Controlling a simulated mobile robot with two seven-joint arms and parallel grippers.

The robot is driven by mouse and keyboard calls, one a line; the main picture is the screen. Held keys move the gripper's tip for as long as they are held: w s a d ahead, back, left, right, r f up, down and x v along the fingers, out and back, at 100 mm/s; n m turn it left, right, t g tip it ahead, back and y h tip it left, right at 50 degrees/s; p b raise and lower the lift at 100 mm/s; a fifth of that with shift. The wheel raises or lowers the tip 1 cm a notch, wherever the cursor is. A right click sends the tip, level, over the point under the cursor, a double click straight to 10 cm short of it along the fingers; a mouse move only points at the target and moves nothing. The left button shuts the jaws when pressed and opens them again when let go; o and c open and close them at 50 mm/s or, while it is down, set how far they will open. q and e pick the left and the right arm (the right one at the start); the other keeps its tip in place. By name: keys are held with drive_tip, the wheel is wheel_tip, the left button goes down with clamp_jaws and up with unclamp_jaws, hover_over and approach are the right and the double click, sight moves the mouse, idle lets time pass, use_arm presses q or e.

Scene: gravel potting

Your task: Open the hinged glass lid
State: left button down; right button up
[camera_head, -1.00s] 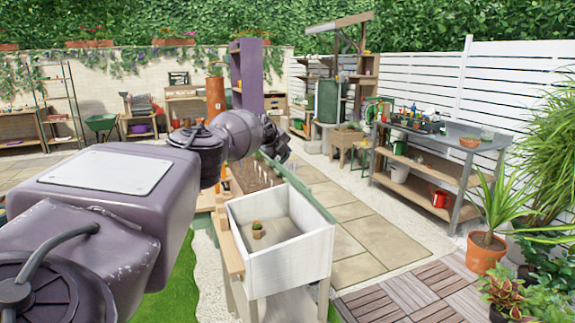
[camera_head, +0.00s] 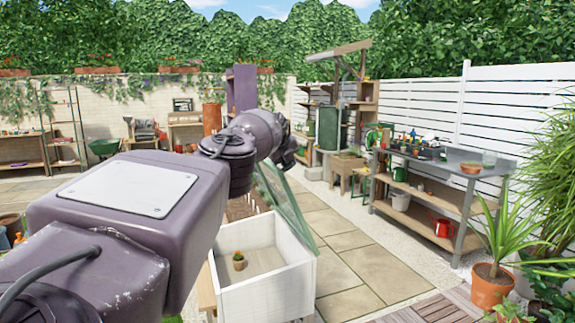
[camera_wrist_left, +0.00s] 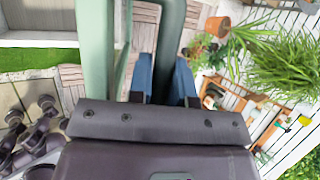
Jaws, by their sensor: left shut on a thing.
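The hinged glass lid (camera_head: 284,205) is a greenish pane in a green frame. It stands steeply tilted up along the right side of the white wooden box (camera_head: 265,280). My left gripper (camera_head: 287,152) is at the lid's upper far end. In the left wrist view, the blue fingers of my left gripper (camera_wrist_left: 167,75) are shut on a dark green bar (camera_wrist_left: 170,35) beside the lid's pale green frame (camera_wrist_left: 96,50). I cannot tell how the bar joins the frame. The fingertips are hidden in the head view. My right gripper is not in view.
A small potted cactus (camera_head: 239,261) stands inside the box. A metal workbench (camera_head: 440,165) with shelves stands to the right along the white fence. A potted spiky plant (camera_head: 490,285) is at front right. The stone paving (camera_head: 345,255) right of the box is clear.

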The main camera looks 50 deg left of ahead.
use_arm(q)
drive_tip(key=shift+w+d+f, duration=0.15)
drive_tip(key=shift+w+d, duration=0.05)
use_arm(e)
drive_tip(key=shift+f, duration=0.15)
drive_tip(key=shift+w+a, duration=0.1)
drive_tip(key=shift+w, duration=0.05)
use_arm(q)
drive_tip(key=c, duration=1.1)
unclamp_jaws()
drive_tip(key=shift+o, duration=0.2)
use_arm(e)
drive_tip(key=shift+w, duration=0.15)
